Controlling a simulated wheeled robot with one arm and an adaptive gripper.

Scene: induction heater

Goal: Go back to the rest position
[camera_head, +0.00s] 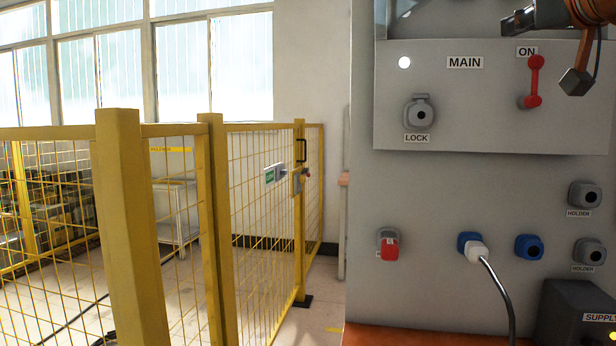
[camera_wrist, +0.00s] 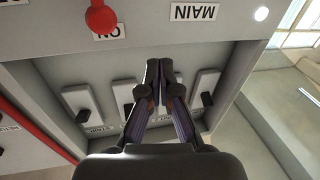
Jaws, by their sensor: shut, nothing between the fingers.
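My gripper (camera_wrist: 159,68) is shut and empty in the wrist view, its two fingers pressed together. In that view, which is upside down, it is in front of a recess with several light switch plates (camera_wrist: 207,91) carrying black knobs. In the head view my gripper (camera_head: 512,26) is at the top right, above the panel with the MAIN label (camera_head: 464,62). The red lever (camera_head: 535,77) points up at the ON label (camera_head: 526,52). It also shows in the wrist view (camera_wrist: 102,18). My gripper does not appear to touch the lever.
A grey LOCK socket (camera_head: 420,114) and a lit white lamp (camera_head: 404,62) are on the panel. Below, a white plug (camera_head: 476,251) with a black cable sits in a blue socket. A dark supply box (camera_head: 577,312) is at lower right. A yellow fence (camera_head: 136,220) stands left.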

